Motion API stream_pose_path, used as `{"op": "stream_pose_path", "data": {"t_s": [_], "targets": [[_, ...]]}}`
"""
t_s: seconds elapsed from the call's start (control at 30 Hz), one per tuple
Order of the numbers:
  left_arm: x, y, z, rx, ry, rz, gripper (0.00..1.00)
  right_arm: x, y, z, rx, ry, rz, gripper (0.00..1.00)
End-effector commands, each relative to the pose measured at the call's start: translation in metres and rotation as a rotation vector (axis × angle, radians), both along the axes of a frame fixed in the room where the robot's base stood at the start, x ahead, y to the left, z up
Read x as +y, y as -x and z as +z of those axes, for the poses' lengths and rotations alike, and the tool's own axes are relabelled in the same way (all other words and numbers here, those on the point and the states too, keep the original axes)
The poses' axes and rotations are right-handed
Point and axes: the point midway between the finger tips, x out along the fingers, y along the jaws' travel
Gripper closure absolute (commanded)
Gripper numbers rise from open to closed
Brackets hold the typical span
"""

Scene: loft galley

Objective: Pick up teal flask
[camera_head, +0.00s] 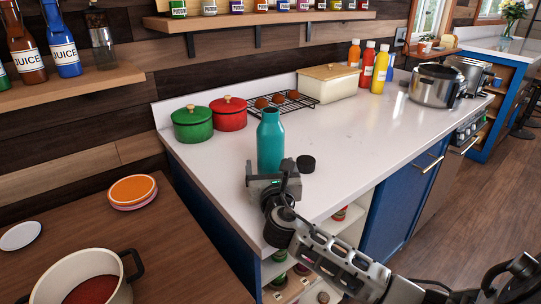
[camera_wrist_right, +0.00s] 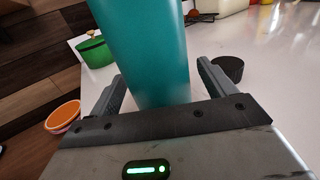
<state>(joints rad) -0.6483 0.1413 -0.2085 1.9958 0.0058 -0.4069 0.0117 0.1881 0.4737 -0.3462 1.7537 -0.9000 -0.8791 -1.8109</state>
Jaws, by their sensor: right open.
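The teal flask (camera_head: 270,142) stands upright on the white counter, near its front left part. In the right wrist view the flask (camera_wrist_right: 150,50) rises between the two fingers, and its top is out of the picture. My right gripper (camera_head: 274,180) is at the flask's lower part, on the near side. Its fingers (camera_wrist_right: 160,88) are open, one on each side of the flask, with a gap visible at the right finger. My left gripper is not in view.
A black cap (camera_head: 306,164) lies just right of the flask. Green (camera_head: 192,124) and red (camera_head: 229,114) pots, a wire rack (camera_head: 291,110) and a cream bin (camera_head: 328,84) stand behind. Sauce bottles (camera_head: 367,67) and a steel pot (camera_head: 434,87) are farther right. The counter's middle (camera_head: 365,130) is clear.

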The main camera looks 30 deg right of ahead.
Motion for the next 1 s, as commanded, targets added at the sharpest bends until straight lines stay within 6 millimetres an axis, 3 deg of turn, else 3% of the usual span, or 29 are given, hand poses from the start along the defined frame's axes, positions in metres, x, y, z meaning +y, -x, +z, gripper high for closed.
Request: {"op": "stream_pose_path", "data": {"t_s": [0.2, 0.27, 0.43, 0.77, 1.0], "targets": [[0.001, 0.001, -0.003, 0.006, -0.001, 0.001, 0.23, 0.000, -0.001, 0.000, 0.000, -0.001, 0.001, 0.17], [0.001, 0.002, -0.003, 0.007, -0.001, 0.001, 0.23, 0.000, -0.001, 0.000, 0.000, -0.001, 0.001, 0.31], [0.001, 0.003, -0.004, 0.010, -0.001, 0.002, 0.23, 0.000, -0.001, 0.000, 0.000, -0.001, 0.001, 0.79], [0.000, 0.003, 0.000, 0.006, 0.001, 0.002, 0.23, 0.000, -0.001, 0.005, -0.005, 0.000, 0.001, 0.80], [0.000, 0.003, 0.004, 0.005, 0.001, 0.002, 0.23, 0.000, -0.001, 0.031, -0.008, 0.001, 0.001, 0.80]]}}
